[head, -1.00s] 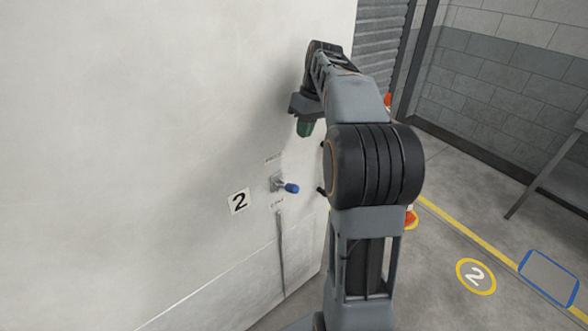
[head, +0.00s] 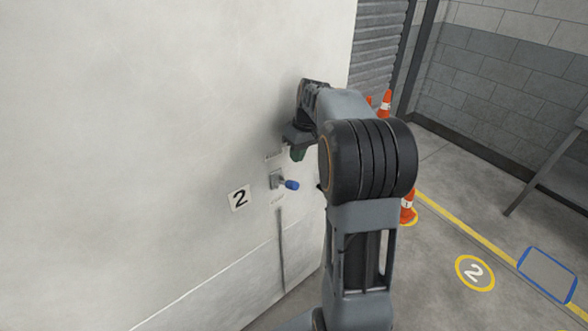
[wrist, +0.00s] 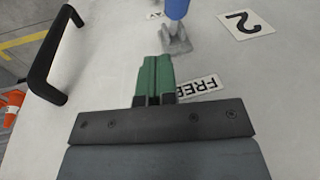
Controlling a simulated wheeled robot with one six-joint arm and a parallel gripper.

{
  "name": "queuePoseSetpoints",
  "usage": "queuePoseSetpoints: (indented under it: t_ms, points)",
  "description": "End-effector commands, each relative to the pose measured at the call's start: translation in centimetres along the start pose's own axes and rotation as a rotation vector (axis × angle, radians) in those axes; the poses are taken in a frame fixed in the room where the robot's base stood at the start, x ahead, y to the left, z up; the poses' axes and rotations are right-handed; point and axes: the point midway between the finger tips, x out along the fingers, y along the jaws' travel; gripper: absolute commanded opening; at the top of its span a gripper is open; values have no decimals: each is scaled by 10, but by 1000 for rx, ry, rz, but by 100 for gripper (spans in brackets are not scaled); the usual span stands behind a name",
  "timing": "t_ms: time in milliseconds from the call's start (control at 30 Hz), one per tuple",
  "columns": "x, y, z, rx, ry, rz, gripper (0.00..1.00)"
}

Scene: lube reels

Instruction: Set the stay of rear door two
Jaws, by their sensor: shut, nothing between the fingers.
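Rear door two is a pale panel (head: 150,120) with a number 2 plate (head: 239,199). Its stay lever has a blue grip (head: 291,184) on a grey bracket (head: 276,180), sticking out from the door. In the wrist view the blue grip (wrist: 177,8) is cut off at the top edge above the bracket (wrist: 176,42). My gripper (wrist: 155,62) has green fingers, shut and empty, over the door just beside the FREE plate (wrist: 198,88), apart from the lever. In the head view my gripper (head: 298,155) is above the lever, partly hidden by my arm.
A black bar handle (wrist: 45,65) stands out from the door in the wrist view. Orange cones (head: 408,208) stand on the floor right of the door. A yellow line and a round 2 marker (head: 475,273) are on open floor. A grey table (head: 560,160) is at right.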

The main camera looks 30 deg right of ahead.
Motion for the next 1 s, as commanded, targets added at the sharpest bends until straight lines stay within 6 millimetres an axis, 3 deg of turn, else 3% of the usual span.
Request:
queuePoseSetpoints:
  t_ms: [200,400,1000]
  points:
    - [24,-10,11,-1,-2,-2,0]
    - [34,-16,18,-1,0,0,0]
    - [41,-16,21,-3,15,1,0]
